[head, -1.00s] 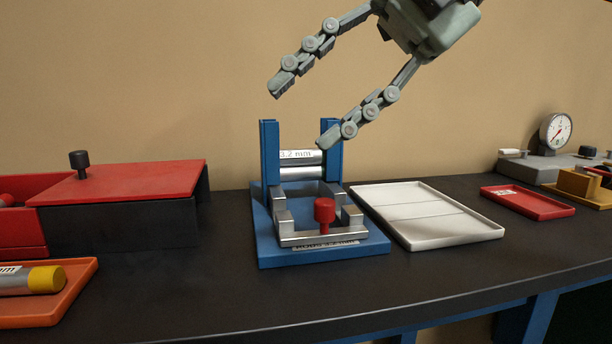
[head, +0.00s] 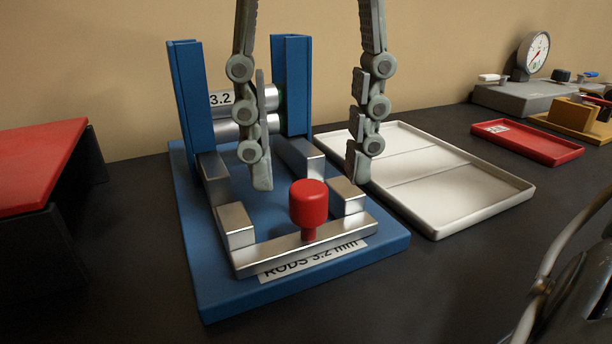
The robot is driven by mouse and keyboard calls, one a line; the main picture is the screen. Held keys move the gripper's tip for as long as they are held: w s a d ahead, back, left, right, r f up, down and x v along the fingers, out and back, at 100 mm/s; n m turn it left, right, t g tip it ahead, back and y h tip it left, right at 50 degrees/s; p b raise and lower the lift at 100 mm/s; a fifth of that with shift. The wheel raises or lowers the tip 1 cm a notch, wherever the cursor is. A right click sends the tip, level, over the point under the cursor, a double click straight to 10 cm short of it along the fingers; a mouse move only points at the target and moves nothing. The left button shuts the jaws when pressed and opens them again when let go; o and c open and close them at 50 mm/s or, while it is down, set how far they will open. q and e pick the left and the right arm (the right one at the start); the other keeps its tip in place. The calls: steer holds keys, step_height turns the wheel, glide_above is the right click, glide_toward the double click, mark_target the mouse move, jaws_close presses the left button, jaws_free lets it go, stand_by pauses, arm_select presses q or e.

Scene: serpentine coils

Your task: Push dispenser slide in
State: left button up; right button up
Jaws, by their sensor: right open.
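The dispenser has a blue base (head: 205,285) with two blue uprights at the back and a label reading RODS 3.2 mm at the front. Silver rods (head: 232,128) lie stacked between the uprights. The slide (head: 290,250) is a silver frame on the base; its front bar carries an upright red knob (head: 309,203). My right gripper (head: 308,180) hangs pointing down above the dispenser. Its fingers are wide apart with nothing between them. The fingertips appear near the knob, one to each side in the picture; depth is hard to judge. My left gripper is not in view.
A white divided tray (head: 465,215) lies just right of the dispenser. Beyond it are a red tray (head: 530,143) and a grey gauge unit (head: 510,100). A red-topped box (head: 35,165) stands at the left. Dark table in front of the dispenser is clear.

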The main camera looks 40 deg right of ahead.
mark_target(309, 187)
steer(key=shift+w+f, duration=0.1)
steer(key=shift+f, duration=1.45)
steer(key=shift+c, duration=0.5)
jaws_close()
